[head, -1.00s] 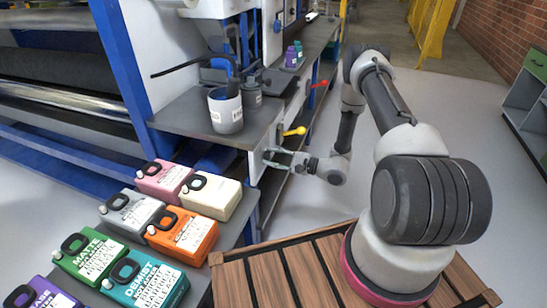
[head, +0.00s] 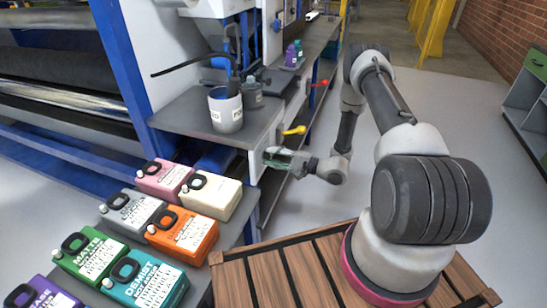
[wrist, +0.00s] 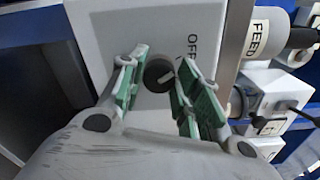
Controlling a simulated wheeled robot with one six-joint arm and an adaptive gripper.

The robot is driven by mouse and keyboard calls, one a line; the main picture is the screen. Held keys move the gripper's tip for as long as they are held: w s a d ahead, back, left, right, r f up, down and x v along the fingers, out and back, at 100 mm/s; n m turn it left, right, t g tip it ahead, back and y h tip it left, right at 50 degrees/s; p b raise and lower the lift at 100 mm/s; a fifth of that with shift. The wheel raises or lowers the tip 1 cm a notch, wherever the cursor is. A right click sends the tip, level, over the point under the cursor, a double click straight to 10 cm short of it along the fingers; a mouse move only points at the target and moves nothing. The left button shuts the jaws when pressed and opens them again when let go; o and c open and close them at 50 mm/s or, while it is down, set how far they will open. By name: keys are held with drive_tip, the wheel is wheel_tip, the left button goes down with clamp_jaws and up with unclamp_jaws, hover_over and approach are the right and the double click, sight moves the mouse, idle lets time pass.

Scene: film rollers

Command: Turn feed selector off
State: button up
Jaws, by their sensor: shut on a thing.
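The feed selector is a dark round knob (wrist: 156,72) with a short pale mark, on a white panel (wrist: 108,35) in the wrist view. The word OFF is printed on the panel just up and right of the knob. My gripper (wrist: 160,66) has its green-padded fingers on either side of the knob and is shut on it. In the head view my gripper (head: 276,157) is at the white panel under the bench's end, below a yellow handle (head: 294,130). The knob is hidden there, and the exact way its mark points is hard to tell.
A white cup (head: 226,112) stands on the grey bench (head: 185,118) above the panel. Several coloured jugs, including an orange one (head: 184,232), stand on a low shelf at the front left. A red handle (head: 319,84) is farther back.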

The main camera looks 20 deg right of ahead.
drive_tip(key=o, duration=1)
drive_tip(key=v, duration=1.2)
